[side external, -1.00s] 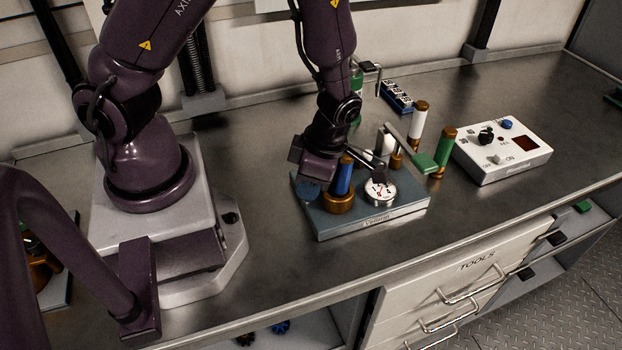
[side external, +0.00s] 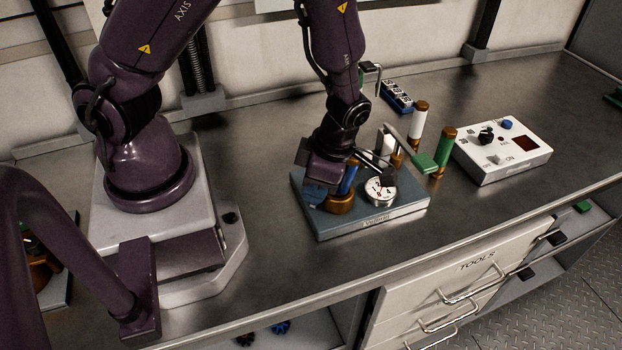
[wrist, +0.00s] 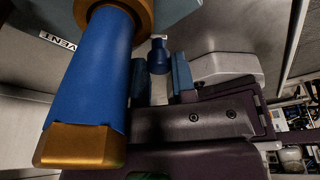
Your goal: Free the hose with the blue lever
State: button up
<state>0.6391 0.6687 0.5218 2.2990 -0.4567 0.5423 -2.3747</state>
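The blue hose (side external: 348,180) stands upright in a brass fitting on the left of the grey-blue manifold block (side external: 366,229). It is large at the left of the wrist view (wrist: 90,75), with its brass end towards the camera. My gripper (side external: 319,188) is low over the block's left end, beside the blue hose. In the wrist view my gripper's two fingers (wrist: 161,84) are apart, with a small blue knob (wrist: 158,56), apparently the blue lever's end, showing between or just beyond them. Contact cannot be told. The rest of the lever is hidden.
A round gauge (side external: 380,190) is on the block's front. A green-handled lever (side external: 425,163) reaches right from the block. A white hose (side external: 418,122) and a green hose (side external: 444,151) stand behind and right. A white control box (side external: 502,152) is farther right. The front bench is clear.

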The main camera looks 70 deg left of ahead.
jog(key=o, duration=0.4)
jog(key=shift+w+d, duration=0.35)
jog(key=shift+s+a+r, duration=0.1)
jog(key=shift+r, duration=1.9)
jog(key=shift+s+a+r, duration=0.1)
jog(key=shift+r, duration=1.9)
